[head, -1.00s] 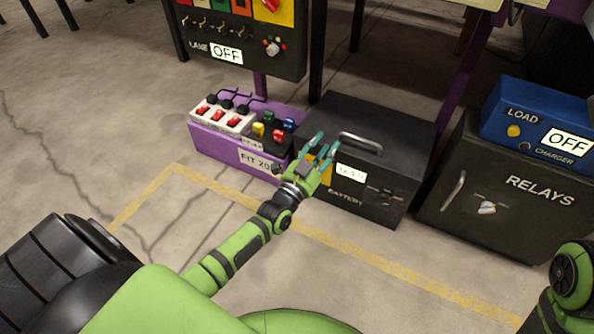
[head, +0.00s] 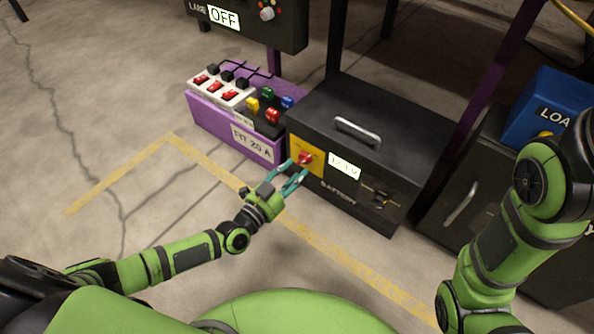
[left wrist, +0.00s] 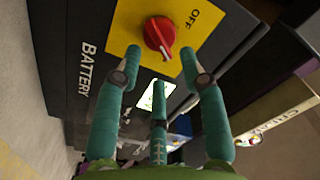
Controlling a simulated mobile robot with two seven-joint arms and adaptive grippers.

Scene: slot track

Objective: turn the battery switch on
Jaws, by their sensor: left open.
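The battery box (head: 385,150) is black with a handle on its lid. On its front is the battery switch, a red rotary knob (head: 305,158) on a yellow plate (head: 318,170). In the left wrist view the red knob (left wrist: 159,34) has a white mark at its lower right, and the plate (left wrist: 196,22) reads OFF. My left gripper (head: 297,170) is open in front of the knob. In the left wrist view its teal fingers (left wrist: 165,65) lie on either side of and below the knob, apart from it. My right arm shows at the right; its gripper is out of view.
A white display (head: 345,165) sits right of the knob. A purple box (head: 235,135) with red switches and coloured plugs stands left of the battery. The floor in front is clear.

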